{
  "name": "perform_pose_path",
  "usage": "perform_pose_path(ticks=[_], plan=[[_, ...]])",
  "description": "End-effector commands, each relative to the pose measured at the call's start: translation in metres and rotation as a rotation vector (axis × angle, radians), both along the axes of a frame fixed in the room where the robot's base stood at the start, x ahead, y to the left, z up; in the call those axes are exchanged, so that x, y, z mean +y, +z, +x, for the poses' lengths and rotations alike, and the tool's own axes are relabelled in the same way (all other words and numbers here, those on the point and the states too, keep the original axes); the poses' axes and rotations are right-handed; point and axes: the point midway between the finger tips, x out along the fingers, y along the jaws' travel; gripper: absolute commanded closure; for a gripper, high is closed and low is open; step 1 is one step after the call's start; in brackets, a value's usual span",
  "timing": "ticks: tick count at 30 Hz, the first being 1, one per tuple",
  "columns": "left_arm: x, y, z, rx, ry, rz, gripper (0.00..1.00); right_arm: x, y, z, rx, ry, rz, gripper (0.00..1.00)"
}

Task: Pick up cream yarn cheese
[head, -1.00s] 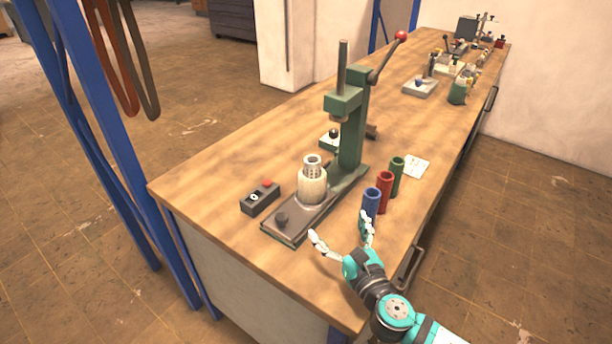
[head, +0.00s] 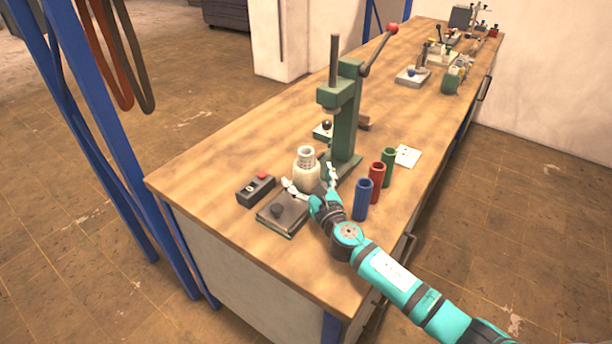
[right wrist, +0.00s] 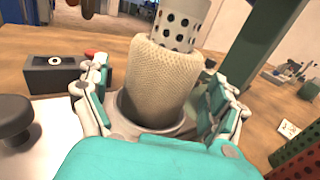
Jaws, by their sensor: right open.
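The cream yarn cheese (head: 306,174) is a cream, textured wound body on a pale perforated tube. In the right wrist view the yarn cheese (right wrist: 158,82) sits in a round grey holder, between the fingers of my right gripper (right wrist: 160,100). In the head view my right gripper (head: 310,183) is open at the near side of the yarn cheese, with one finger toward each side. I cannot tell whether the fingers touch it. My left gripper is not in view.
A dark control box (head: 256,190) with a red button stands left of the press base. Blue (head: 362,200), red (head: 376,182) and green (head: 388,167) tubes stand to the right, close to my right arm. The press lever (head: 379,50) rises above. The bench's left part (head: 215,165) is clear.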

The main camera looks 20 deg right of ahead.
Motion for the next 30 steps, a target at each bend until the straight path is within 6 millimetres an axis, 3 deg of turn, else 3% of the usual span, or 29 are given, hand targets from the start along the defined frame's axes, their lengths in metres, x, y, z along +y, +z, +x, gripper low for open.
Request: perform_pose_path(ticks=[3, 10, 25, 30], plan=[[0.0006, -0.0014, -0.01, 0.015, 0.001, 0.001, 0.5, 0.0006, -0.0001, 0.0097, 0.0, 0.0, 0.0, 0.05], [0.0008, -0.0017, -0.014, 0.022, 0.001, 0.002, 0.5, 0.0008, -0.0003, 0.0106, 0.0, 0.0, 0.0, 0.05], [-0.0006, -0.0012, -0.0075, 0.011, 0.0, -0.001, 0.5, 0.0008, -0.0004, 0.0103, 0.001, 0.0, 0.0, 0.71], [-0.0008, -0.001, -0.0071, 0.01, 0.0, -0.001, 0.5, 0.0008, 0.0007, 0.0105, -0.001, 0.0, 0.0, 0.72]])
